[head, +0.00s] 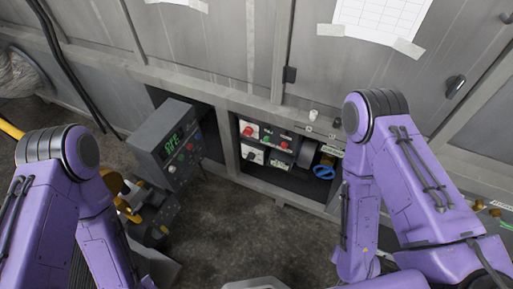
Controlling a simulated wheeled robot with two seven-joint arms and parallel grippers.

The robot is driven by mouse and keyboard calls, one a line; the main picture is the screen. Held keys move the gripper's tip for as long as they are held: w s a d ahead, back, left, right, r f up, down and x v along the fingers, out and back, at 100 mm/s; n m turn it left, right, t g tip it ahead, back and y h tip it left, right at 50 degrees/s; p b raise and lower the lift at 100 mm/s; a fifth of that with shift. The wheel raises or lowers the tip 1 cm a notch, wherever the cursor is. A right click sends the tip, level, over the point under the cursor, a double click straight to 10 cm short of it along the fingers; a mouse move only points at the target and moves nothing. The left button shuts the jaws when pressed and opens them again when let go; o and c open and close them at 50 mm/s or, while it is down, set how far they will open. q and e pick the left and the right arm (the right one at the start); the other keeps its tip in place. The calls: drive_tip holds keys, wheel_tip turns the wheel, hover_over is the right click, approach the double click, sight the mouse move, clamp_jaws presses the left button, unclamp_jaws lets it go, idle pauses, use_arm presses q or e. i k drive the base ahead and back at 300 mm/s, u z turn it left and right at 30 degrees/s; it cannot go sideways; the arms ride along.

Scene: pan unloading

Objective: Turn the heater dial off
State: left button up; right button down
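A dark grey control box (165,142) stands left of centre in the head view, tilted in the picture. A recessed panel (262,144) at centre has a red knob (248,131), a dark knob (250,155) and more small controls. I cannot tell which of these is the heater dial. My purple left and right arms come in from both sides. I cannot make out either gripper.
A blue handwheel (324,172) sits right of the recessed panel, beside my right arm. Dark machinery with orange parts (128,210) lies below the control box, near my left arm. Grey metal cabinets (220,45) form the back wall. The floor (235,225) between my arms is mostly clear.

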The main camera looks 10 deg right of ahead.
sight(250, 156)
drive_tip(key=z, duration=2.3)
drive_tip(key=k, duration=0.55)
drive_tip(key=u, duration=0.7)
